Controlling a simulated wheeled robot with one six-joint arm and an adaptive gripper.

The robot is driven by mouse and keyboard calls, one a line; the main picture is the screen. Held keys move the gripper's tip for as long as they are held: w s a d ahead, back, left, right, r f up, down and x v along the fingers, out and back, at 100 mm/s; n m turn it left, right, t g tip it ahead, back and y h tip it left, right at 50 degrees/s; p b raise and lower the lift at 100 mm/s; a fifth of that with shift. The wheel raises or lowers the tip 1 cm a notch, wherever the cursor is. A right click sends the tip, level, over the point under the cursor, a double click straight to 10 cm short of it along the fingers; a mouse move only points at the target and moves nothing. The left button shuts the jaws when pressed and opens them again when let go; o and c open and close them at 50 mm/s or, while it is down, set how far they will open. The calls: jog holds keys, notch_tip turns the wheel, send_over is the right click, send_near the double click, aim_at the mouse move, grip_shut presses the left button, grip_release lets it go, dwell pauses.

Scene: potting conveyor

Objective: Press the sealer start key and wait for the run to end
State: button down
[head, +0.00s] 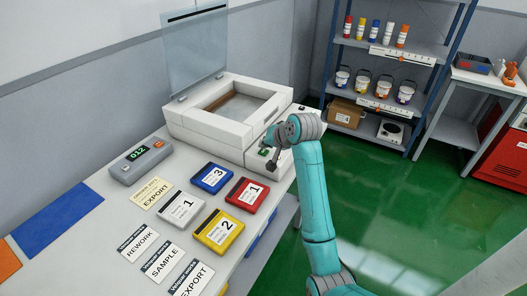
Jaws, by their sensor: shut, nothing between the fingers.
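The white sealer (193,132) stands at the back of the bench with its clear lid (197,52) raised. Its open top shows a brown inner floor. A small green key (264,152) shows on its right front part, partly hidden by my gripper. My gripper (273,166) is shut and empty, pointing down right beside the key. I cannot tell whether it touches the key.
A grey box with a green "012" display (138,154) stands on the bench (125,181). Red (247,192), blue (213,178), yellow (218,231) and white (182,209) numbered cartridges lie in front of the sealer, near several paper labels. A shelf rack (395,50) stands behind.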

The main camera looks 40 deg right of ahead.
aim_at(265, 152)
jog(key=shift+r, duration=0.25)
jog(key=shift+r, duration=2.45)
